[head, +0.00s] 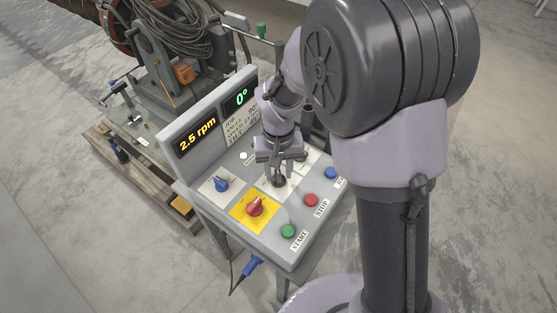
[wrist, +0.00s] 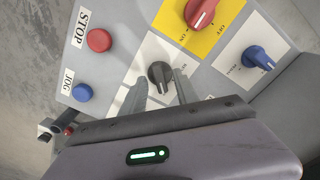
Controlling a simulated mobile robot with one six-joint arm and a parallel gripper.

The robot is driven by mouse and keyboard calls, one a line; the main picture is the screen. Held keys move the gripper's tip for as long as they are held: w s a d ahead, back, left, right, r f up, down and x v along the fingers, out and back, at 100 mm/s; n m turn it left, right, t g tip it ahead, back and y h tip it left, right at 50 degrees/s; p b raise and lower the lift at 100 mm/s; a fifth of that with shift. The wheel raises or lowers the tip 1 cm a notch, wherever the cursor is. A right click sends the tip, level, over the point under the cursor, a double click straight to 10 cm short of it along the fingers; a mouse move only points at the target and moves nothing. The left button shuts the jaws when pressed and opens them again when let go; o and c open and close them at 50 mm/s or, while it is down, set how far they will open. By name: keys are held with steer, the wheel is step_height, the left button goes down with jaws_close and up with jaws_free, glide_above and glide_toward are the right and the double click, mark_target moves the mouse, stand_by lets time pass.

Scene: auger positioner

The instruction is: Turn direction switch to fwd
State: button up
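A black rotary knob (head: 279,181) sits on a white plate in the middle of the control panel (head: 262,236). In the wrist view the black knob (wrist: 160,74) lies between the tips of my open gripper (wrist: 161,82), with a visible gap to each finger. I cannot tell how deep the fingers reach. In the head view my gripper (head: 279,170) points down over the knob and hides part of its plate. The plate's lettering is too small or covered to read, so I cannot tell which position the knob points to.
A red knob (head: 255,207) on a yellow plate and a blue knob (head: 221,184) stand close by. Green START (head: 288,231), red STOP (head: 311,200) and blue JOG (head: 331,173) buttons line the front edge. A raised display (head: 197,138) reads 2.5 rpm behind.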

mark_target(278, 175)
step_height(278, 175, up, 17)
steer(key=p, duration=0.5)
steer(key=shift+p, duration=0.4)
steer(key=s+d+r+m+t+y+b, duration=0.1)
steer(key=s+d+r+m+t+b, duration=0.1)
steer(key=s, duration=0.6)
steer(key=s+d+r+m+t+y+b, duration=0.1)
steer(key=s+d+r+m+t+b, duration=0.1)
steer(key=s+d, duration=0.4)
steer(key=s+m+t+b, duration=0.1)
steer(key=s+b, duration=0.1)
steer(key=s, duration=0.1)
steer(key=shift+s+d+m+t+b, duration=0.25)
steer(key=shift+m+t+b, duration=0.05)
steer(key=shift+t+b, duration=0.1)
